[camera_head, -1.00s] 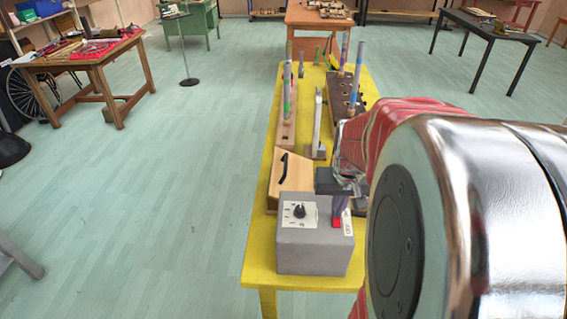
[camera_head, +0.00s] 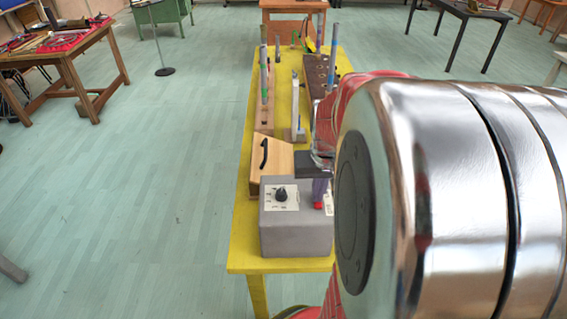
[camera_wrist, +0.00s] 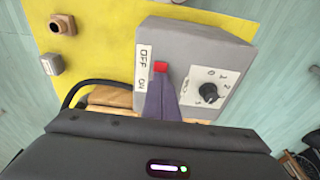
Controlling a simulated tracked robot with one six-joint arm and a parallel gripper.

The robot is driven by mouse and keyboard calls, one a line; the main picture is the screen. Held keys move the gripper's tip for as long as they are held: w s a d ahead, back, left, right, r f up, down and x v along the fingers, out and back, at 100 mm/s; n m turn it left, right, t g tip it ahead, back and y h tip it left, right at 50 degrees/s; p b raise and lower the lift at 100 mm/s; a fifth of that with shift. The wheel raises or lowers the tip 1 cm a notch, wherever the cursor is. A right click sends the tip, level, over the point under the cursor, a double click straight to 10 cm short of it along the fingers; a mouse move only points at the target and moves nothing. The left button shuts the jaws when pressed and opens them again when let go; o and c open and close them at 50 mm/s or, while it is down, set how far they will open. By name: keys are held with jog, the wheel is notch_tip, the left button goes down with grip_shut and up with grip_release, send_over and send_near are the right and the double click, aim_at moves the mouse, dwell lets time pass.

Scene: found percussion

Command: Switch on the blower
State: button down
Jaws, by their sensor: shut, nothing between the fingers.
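The blower control is a grey box (camera_head: 296,232) at the near end of the yellow table. Its top bears a black dial knob (camera_head: 281,196) on a white plate and a red switch (camera_head: 317,205) beside a white label. In the wrist view, the red switch (camera_wrist: 160,67) sits next to the OFF/ON label (camera_wrist: 143,67), and the dial (camera_wrist: 208,92) is to its right. My gripper (camera_wrist: 161,80) is shut and empty, its purple fingers pointing down at the switch. The tips are at or touching the switch; contact is unclear. The switch is partly hidden by them.
A wooden box with a black handle (camera_head: 270,160) stands just behind the grey box. Upright tubes on wooden bases stand farther along the yellow table (camera_head: 243,243). My arm covers the table's right side.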

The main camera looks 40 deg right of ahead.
jog(key=shift+s+a, duration=0.2)
jog(key=shift+s, duration=0.1)
jog(key=shift+r, duration=0.65)
notch_tip(320, 180, up, 12)
jog(key=s+a, duration=0.1)
jog(key=s, duration=0.1)
jog(key=shift+s+a+r, duration=0.15)
jog(key=shift+a, duration=0.2)
jog(key=a+f+n+t, duration=0.1)
jog(key=a+n+t, duration=0.1)
jog(key=a, duration=0.9)
jog(key=a+f+n+t+y, duration=0.1)
jog(key=a+n, duration=0.4)
jog(key=a, duration=0.6)
jog(key=shift+f+t, duration=0.35)
jog(key=shift+t, duration=0.15)
